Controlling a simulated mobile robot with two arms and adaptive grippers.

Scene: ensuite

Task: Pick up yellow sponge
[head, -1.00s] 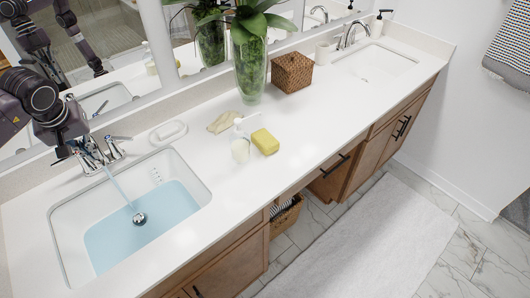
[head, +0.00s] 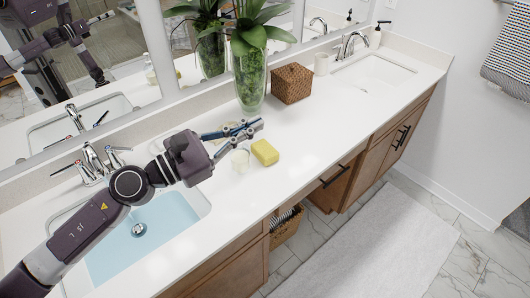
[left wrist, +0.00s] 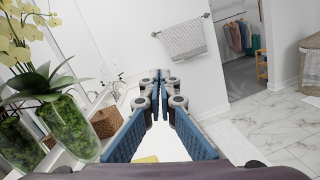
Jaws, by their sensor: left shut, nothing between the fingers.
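The yellow sponge (head: 265,152) lies on the white counter, just right of the soap bottle (head: 240,160). A yellow edge of the sponge (left wrist: 147,159) also shows at the bottom of the left wrist view. My left gripper (head: 258,125) reaches in from the left over the counter. Its blue fingers are shut and empty, above and slightly left of the sponge, apart from it. In the left wrist view the closed fingertips (left wrist: 160,76) point toward the far wall. The gripper partly hides the soap bottle. My right gripper is not in view.
The left sink (head: 145,225) holds blue water, partly behind my arm. A glass vase with a plant (head: 250,85) and a wicker box (head: 291,83) stand behind the sponge. A mirror runs along the back. The counter right of the sponge is clear.

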